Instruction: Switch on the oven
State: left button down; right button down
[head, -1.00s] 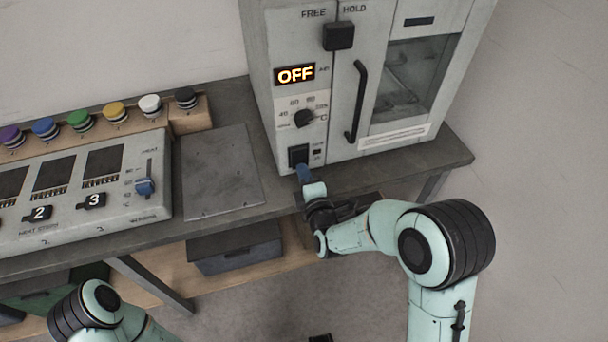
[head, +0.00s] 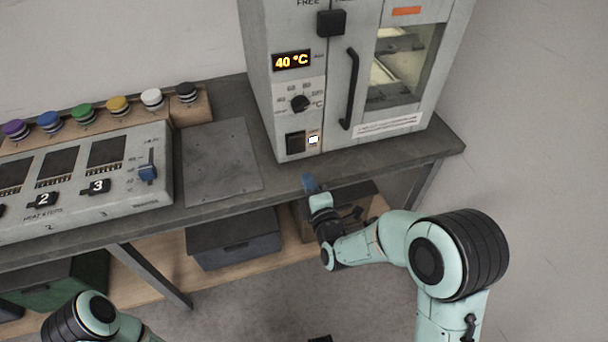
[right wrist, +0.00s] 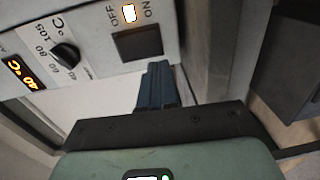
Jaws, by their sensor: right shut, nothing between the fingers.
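The oven (head: 268,105) is a pale grey cabinet on the bench with a black door handle (head: 349,90) and a window. Its display (head: 291,61) reads 40 °C and the window is lit from inside. The dial (head: 299,103) sits below the display. The black power switch (head: 295,142) is low on the panel, with a lit white lamp (head: 313,140) beside it. The switch also shows in the right wrist view (right wrist: 138,43). My right gripper (head: 309,182) is shut and empty, with blue fingertips (right wrist: 157,85) just short of the switch, apart from it. My left gripper is out of frame.
A console (head: 130,190) with a blue slider and several coloured buttons stands on the bench to the left. A flat grey plate (head: 220,165) lies between it and the oven. Bins (head: 235,240) sit on the shelf below.

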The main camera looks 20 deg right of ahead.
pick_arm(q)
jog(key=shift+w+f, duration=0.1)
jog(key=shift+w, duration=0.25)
pick_arm(e)
jog(key=s+f, duration=0.1)
jog(key=s, duration=0.5)
jog(key=shift+d, duration=0.25)
jog(key=shift+s, duration=0.15)
